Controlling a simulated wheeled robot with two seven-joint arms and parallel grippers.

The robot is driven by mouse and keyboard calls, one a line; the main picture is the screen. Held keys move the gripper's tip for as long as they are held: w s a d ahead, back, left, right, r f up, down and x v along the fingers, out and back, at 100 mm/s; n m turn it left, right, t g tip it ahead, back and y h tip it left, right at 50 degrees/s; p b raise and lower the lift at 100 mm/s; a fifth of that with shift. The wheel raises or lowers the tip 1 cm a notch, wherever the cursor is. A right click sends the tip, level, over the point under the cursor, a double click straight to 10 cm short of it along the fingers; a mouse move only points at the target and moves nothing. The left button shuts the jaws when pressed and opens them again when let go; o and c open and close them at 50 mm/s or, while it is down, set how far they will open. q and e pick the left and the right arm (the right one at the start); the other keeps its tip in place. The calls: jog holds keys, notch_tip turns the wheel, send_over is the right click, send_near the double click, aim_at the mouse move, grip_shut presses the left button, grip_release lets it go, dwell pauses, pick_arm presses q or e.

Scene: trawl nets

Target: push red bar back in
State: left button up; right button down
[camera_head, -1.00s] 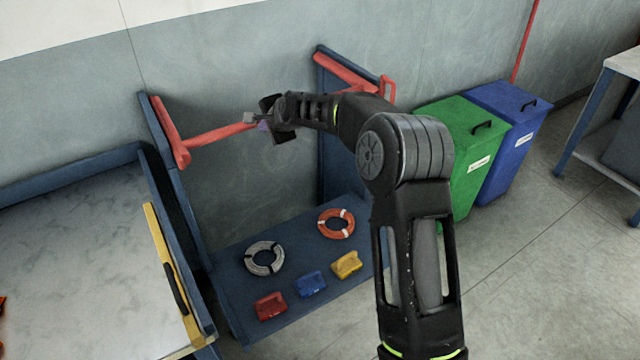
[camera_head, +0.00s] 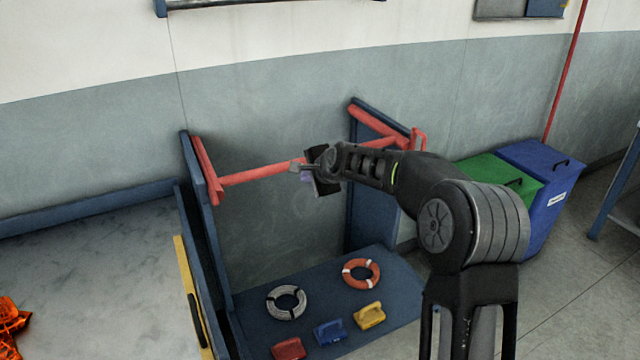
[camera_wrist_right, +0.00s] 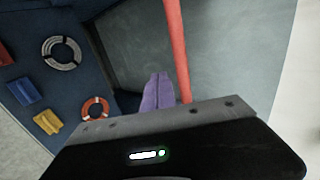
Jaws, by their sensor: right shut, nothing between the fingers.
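The red bar (camera_head: 255,173) runs across the blue rack in the head view, between red rails on its two side panels. Its right end carries a red handle (camera_head: 418,140) at the right panel. My right gripper (camera_head: 304,174) is at the bar's middle, its arm coming in from the right. In the right wrist view its purple fingers (camera_wrist_right: 158,92) are shut with nothing between them, beside the red bar (camera_wrist_right: 175,45). The gripper's body hides part of the bar; I cannot tell whether they touch. My left gripper is out of view.
The rack's lower shelf (camera_head: 245,300) holds a grey ring, an orange ring (camera_head: 361,273) and red, blue and yellow handled blocks. A table (camera_head: 100,270) stands left. Green and blue bins (camera_head: 540,195) stand right. A wall is behind the rack.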

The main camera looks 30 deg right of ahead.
jog(key=v, duration=0.6)
jog(key=shift+s+f, duration=0.15)
jog(key=shift+s, duration=0.05)
jog(key=shift+d, duration=0.1)
jog(key=s+a+f+n+g+y, duration=0.1)
jog(key=s+a+f+n, duration=0.3)
jog(key=f, duration=0.5)
jog(key=s+a+f+n+g, duration=0.1)
jog(key=s+a+f+n, duration=0.1)
jog(key=a+f+n, duration=0.35)
jog(key=s+a+f+n+g+y, duration=0.1)
jog(key=s+a+f+n, duration=0.35)
jog(key=f, duration=0.75)
jog(key=s+a+f+g, duration=0.2)
jog(key=s+a+f, duration=0.2)
jog(key=s, duration=0.5)
jog(key=s+a+f+n+g+y, duration=0.1)
jog(key=s+a+f+g, duration=0.1)
jog(key=s+a+f, duration=0.3)
jog(key=s+a+f+n+g+y, duration=0.1)
jog(key=s+a+f+g, duration=0.2)
jog(key=s+f, duration=0.6)
jog(key=s+a, duration=0.2)
jog(key=s, duration=0.4)
jog(key=shift+a, duration=0.2)
